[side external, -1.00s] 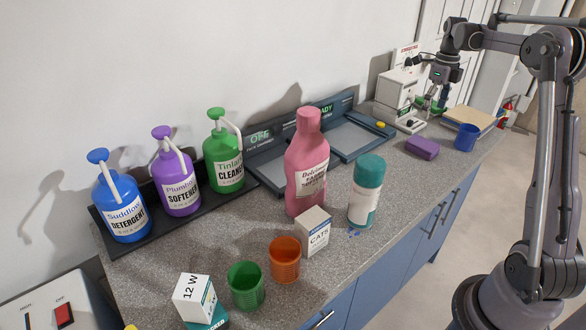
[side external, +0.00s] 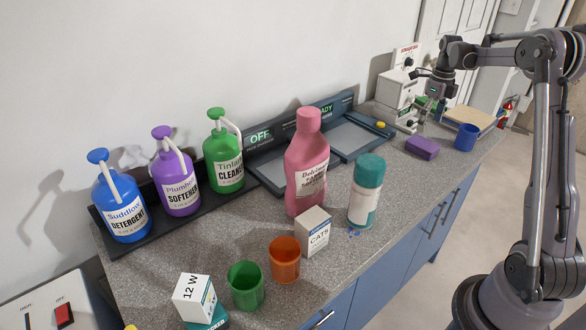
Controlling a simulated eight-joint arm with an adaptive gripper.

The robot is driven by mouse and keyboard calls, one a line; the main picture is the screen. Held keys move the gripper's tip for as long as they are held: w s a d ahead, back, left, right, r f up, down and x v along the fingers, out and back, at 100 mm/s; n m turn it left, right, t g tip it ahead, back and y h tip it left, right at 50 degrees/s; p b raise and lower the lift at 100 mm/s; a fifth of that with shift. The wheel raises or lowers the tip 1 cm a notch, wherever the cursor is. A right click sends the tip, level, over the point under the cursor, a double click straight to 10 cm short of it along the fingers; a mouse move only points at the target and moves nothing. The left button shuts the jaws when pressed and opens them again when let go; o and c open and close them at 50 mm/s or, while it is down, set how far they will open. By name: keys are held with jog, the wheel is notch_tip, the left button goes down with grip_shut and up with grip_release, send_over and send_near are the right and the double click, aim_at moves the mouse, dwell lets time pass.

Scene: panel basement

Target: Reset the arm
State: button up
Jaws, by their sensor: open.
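My gripper (side external: 422,120) is at the far end of the counter, pointing down, small in the side external view. It is open and no object shows between its fingers. It hangs above the counter between the white boxy device (side external: 392,94) and the purple block (side external: 422,148). The exact gap between its fingertips and the counter is too small to tell. Something green (side external: 425,103) shows just behind the gripper, partly hidden.
A blue cup (side external: 466,137) and a wooden board (side external: 470,118) stand right of the gripper. Nearer are a pink bottle (side external: 307,170), a teal-capped canister (side external: 366,190), a CATS box (side external: 313,232), orange (side external: 285,260) and green (side external: 245,286) cups, and several pump bottles along the wall.

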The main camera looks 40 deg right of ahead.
aim_at(424, 143)
notch_tip(424, 143, down, 7)
jog(key=shift+r, duration=0.75)
jog(key=shift+f, duration=0.15)
